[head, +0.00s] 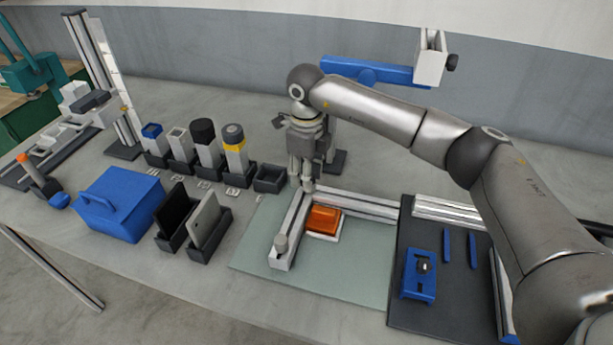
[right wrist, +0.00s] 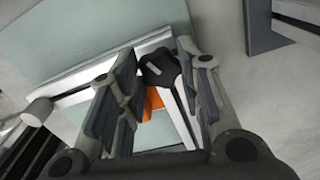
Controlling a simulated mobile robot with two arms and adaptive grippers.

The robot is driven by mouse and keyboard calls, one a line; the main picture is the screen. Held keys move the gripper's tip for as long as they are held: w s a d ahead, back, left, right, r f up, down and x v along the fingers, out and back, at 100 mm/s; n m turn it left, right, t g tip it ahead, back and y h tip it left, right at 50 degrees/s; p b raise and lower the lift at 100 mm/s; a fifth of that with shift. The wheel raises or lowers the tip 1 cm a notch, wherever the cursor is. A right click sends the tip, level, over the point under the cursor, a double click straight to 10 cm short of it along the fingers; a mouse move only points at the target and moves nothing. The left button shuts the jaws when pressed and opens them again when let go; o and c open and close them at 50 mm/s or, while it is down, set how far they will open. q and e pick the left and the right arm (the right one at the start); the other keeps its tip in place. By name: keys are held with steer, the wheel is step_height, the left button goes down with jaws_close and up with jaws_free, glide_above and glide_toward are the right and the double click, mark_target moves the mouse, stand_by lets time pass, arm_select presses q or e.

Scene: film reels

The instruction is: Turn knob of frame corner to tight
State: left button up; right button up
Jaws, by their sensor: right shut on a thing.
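The frame corner is where two pale metal profiles of the frame (head: 358,205) meet on a grey-green mat (head: 355,277). My right gripper (head: 302,183) comes down from above onto this corner. In the right wrist view, a dark lobed knob (right wrist: 160,72) with a pale mark sits between the fingers of my right gripper (right wrist: 162,88), which is shut on it. In the head view the gripper hides the knob. The frame also shows in the right wrist view (right wrist: 85,85). My left gripper is in neither view.
An orange block (head: 323,219) lies inside the frame's angle. A dark tray (head: 460,290) with blue parts is at right. A blue box (head: 118,205) and several holders stand at left.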

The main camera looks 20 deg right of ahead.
steer(key=m+b, duration=0.1)
steer(key=m, duration=0.5)
steer(key=m+b, duration=0.1)
steer(key=m, duration=0.6)
steer(key=shift+m, duration=0.3)
steer(key=m, duration=0.4)
steer(key=shift+m, duration=2.5)
steer(key=o, duration=1.1)
steer(key=shift+c, duration=0.2)
steer(key=shift+r, duration=0.15)
